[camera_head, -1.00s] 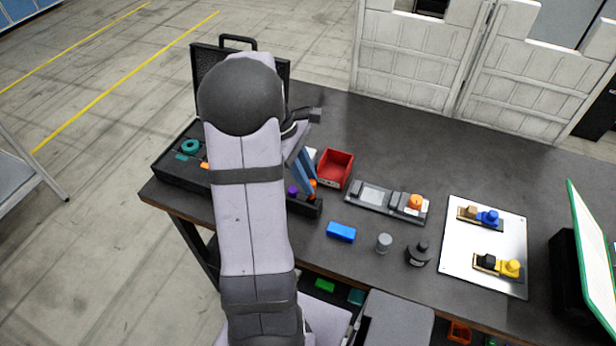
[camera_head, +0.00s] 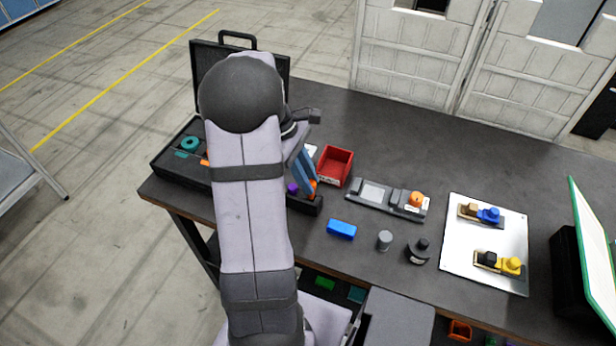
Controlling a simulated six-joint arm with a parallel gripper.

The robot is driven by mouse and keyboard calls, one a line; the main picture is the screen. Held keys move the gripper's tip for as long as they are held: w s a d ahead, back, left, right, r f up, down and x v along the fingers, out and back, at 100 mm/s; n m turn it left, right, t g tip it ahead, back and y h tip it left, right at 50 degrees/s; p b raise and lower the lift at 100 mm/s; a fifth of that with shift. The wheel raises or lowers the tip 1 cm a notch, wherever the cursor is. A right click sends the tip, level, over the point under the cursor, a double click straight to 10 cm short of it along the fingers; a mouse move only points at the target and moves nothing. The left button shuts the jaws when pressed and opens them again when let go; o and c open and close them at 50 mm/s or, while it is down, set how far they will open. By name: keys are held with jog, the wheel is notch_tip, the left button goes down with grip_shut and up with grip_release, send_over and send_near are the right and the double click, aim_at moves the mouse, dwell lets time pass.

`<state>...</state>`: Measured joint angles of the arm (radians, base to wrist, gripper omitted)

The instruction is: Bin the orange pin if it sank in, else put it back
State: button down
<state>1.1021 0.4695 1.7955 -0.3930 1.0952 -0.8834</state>
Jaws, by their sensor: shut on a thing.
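My gripper (camera_head: 307,180) has blue fingers and points down over a dark block (camera_head: 308,206) left of the middle of the table. It is shut on the orange pin (camera_head: 314,186), of which only a small part shows at the fingertips. A purple piece (camera_head: 292,189) stands in the same block, just left of the fingers. My arm covers the block's left part. I cannot tell how deep the orange pin sits. A red open bin (camera_head: 334,181) stands just right of and behind the gripper.
A grey fixture (camera_head: 372,192) with an orange knob (camera_head: 416,199) lies right of the bin. A blue block (camera_head: 341,229), a grey cylinder (camera_head: 385,240) and a dark knobbed piece (camera_head: 419,252) stand in front. A white board (camera_head: 470,251) lies right. An open black case (camera_head: 175,170) is left.

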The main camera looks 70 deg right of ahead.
jog(key=shift+f, duration=0.6)
dwell(0.3)
jog(key=c, duration=1.1)
grip_release()
jog(key=shift+r, duration=0.15)
notch_tip(320, 180, up, 9)
jog(key=p, duration=0.8)
jog(key=shift+p, duration=0.4)
